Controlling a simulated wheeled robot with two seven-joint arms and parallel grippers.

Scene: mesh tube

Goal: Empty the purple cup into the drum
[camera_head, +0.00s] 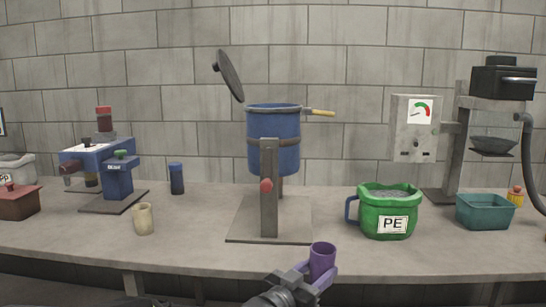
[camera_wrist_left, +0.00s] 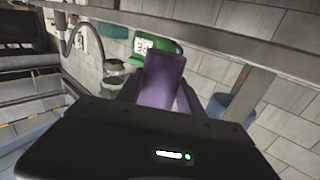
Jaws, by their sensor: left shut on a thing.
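The purple cup (camera_head: 322,262) is upright in the head view, at the front edge of the bench. My left gripper (camera_head: 309,278) is shut on it. In the left wrist view the cup (camera_wrist_left: 163,80) stands between the fingers; its contents cannot be seen. The blue drum (camera_head: 273,140) hangs on a grey stand behind and above the cup, a little to its left. Its dark lid (camera_head: 230,76) is swung up on the left, so the top is open. A yellow handle (camera_head: 322,112) sticks out to the right. My right gripper is not in view.
A green PE bucket (camera_head: 389,212) with grey contents stands right of the drum stand (camera_head: 269,190). A teal tray (camera_head: 484,211) and a gauge machine (camera_head: 415,128) are farther right. A beige cup (camera_head: 144,219), a dark blue bottle (camera_head: 177,178) and a blue machine (camera_head: 105,165) stand left.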

